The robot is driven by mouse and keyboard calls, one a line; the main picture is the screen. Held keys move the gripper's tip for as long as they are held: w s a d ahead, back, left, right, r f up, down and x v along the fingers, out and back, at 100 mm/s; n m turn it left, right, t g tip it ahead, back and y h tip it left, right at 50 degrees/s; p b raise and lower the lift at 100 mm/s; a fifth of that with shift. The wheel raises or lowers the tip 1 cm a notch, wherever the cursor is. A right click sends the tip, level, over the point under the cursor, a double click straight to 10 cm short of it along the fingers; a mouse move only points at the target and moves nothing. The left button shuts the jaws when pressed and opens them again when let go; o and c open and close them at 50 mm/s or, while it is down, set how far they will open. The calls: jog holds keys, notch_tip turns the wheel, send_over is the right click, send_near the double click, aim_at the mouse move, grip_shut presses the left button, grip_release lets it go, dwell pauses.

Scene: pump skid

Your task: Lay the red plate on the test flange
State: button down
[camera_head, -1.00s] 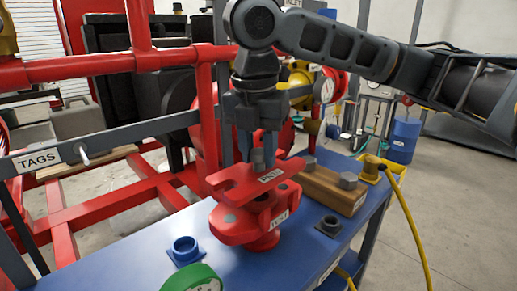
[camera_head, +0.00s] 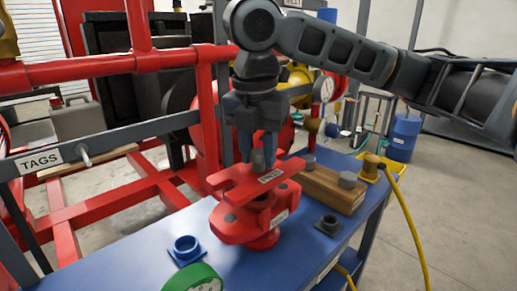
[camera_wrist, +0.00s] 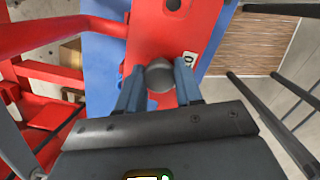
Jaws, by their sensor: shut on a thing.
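The red plate (camera_head: 238,188) is a flat slotted piece with a white label and a grey knob (camera_head: 258,160) on top. It lies over the red test flange (camera_head: 232,226), roughly level; I cannot tell whether they touch or a thin gap remains. My gripper (camera_head: 258,153) points down and is shut on the knob. In the wrist view, the blue fingers (camera_wrist: 159,75) stand on both sides of the round knob, with the red plate (camera_wrist: 165,35) beyond. The plate hides much of the flange's top face.
The flange stands on a blue bench (camera_head: 235,268). A wooden block (camera_head: 330,188) with grey bolts is behind right. A blue ring (camera_head: 186,249), a green roll (camera_head: 195,281) and a dark fitting (camera_head: 328,225) are nearby. Red pipework (camera_head: 205,120) rises close behind left.

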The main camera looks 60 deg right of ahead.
jog(key=shift+f+b, duration=1.35)
jog(key=shift+f, duration=0.8)
dwell(0.3)
jog(key=c, duration=0.7)
grip_release()
jog(key=shift+o, duration=0.2)
jog(key=shift+a+r+p, duration=0.25)
jog(key=shift+r+p, duration=0.05)
jog(key=shift+r, duration=1.65)
jog(key=shift+a+r+p, duration=0.2)
jog(key=shift+r+p, duration=0.1)
jog(key=shift+r, duration=1.65)
jog(key=shift+s, duration=0.1)
